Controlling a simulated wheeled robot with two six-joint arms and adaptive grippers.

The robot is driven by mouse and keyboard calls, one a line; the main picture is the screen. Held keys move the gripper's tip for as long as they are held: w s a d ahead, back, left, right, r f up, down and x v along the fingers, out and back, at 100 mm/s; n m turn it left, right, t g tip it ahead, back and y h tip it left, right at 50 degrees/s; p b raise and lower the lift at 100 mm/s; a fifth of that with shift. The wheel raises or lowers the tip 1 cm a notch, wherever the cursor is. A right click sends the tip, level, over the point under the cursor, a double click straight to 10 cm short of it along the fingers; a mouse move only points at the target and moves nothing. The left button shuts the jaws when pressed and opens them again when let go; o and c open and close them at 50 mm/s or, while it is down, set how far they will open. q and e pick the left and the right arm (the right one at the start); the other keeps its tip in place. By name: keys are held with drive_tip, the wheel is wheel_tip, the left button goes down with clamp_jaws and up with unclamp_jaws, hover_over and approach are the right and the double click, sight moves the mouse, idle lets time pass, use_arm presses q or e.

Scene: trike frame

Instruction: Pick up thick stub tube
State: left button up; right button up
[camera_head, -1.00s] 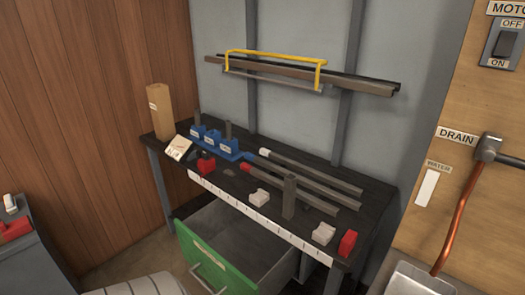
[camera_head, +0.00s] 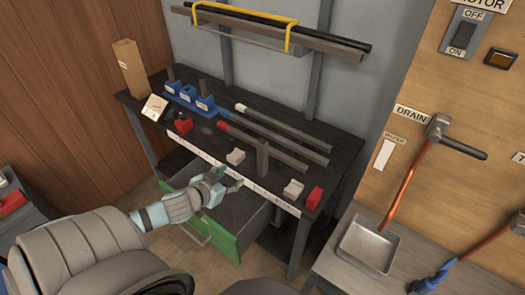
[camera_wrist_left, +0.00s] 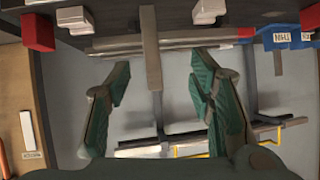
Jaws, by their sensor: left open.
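A short, thick, square grey-brown tube (camera_head: 262,158) stands upright near the front edge of the dark workbench (camera_head: 325,170); it looks like the thick stub tube. In the left wrist view, which shows the bench upside down, this tube (camera_wrist_left: 151,50) appears between the spread fingers, farther off. My left gripper (camera_head: 229,179) is open and empty. It is in front of the bench, over the open drawer, left of the tube and apart from it. My right gripper is not in view.
White blocks (camera_head: 235,156) (camera_head: 293,189) flank the tube, with a red block (camera_head: 314,198) farther right. Long tubes (camera_head: 285,128) lie behind it. A blue holder (camera_head: 188,95) with upright stubs stands at the left. The green-fronted drawer (camera_head: 225,240) juts out below.

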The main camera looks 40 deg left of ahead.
use_arm(q)
drive_tip(key=t+h, duration=0.2)
approach(260, 145)
drive_tip(key=shift+m, duration=0.4)
drive_tip(key=b+x, duration=0.2)
drive_tip(key=b, duration=0.2)
drive_tip(key=b+x, duration=0.2)
drive_tip(key=b, duration=0.3)
drive_tip(key=b+x, duration=0.2)
drive_tip(key=b, duration=0.2)
drive_tip(key=shift+w+a+f+b, duration=0.15)
drive_tip(key=shift+a+b, duration=0.2)
drive_tip(key=shift+b, duration=0.05)
drive_tip(key=shift+h, duration=0.3)
drive_tip(key=x, duration=0.2)
drive_tip(key=b+x, duration=0.1)
drive_tip(key=x, duration=0.1)
drive_tip(key=shift+w+d+f, duration=0.1)
drive_tip(key=shift+w+d, duration=0.1)
drive_tip(key=shift+w, duration=0.15)
drive_tip(key=shift+w+f, duration=0.15)
drive_tip(key=shift+w, duration=0.2)
drive_tip(key=shift+s, duration=0.1)
clamp_jaws()
